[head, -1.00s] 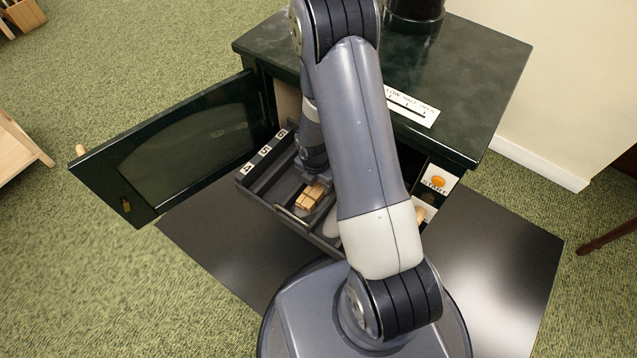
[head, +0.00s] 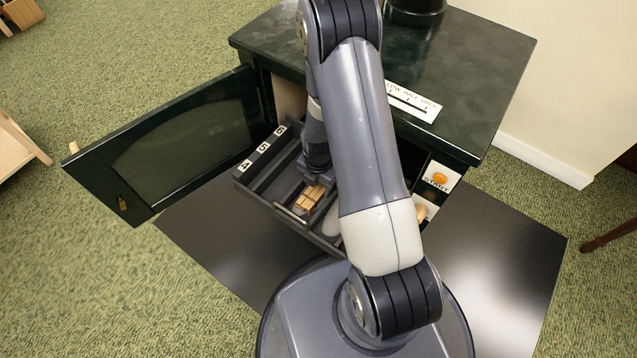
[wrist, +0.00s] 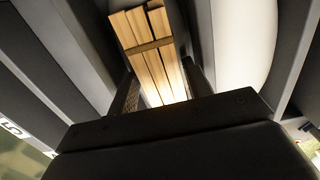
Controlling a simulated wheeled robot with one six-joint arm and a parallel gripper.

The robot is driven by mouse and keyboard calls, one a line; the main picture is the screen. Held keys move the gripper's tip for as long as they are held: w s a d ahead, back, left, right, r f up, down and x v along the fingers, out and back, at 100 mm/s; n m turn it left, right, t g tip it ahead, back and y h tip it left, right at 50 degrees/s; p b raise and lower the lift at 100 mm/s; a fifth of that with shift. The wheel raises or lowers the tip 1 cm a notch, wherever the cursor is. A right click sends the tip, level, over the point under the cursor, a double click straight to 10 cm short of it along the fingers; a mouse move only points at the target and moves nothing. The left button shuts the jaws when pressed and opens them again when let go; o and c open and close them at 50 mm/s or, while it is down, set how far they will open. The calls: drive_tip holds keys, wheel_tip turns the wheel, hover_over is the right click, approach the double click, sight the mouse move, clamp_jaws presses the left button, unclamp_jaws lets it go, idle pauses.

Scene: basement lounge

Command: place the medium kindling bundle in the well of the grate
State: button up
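A kindling bundle (head: 310,198) of pale wooden sticks lies low in the dark slotted grate (head: 262,204), which sticks out at the stove front. I cannot tell from its size alone that it is the medium one. My gripper (head: 315,182) points down at the bundle, partly hidden by my arm in the head view. In the wrist view the bundle (wrist: 148,55) lies between my two fingers (wrist: 160,75), with a band across its sticks. Its near end is hidden by my gripper's body. Whether the fingers press on it is unclear.
The dark green stove (head: 470,75) stands behind, its glazed door (head: 180,145) swung open to the left. The grate carries labels 4, 5 and 6 (head: 263,147). A START button (head: 439,178) is at the right. A dark floor plate (head: 215,235) lies below.

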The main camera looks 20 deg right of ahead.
sight(319, 187)
drive_tip(key=shift+o, duration=0.2)
drive_tip(key=shift+r+p, duration=1.45)
drive_tip(key=shift+r, duration=2.55)
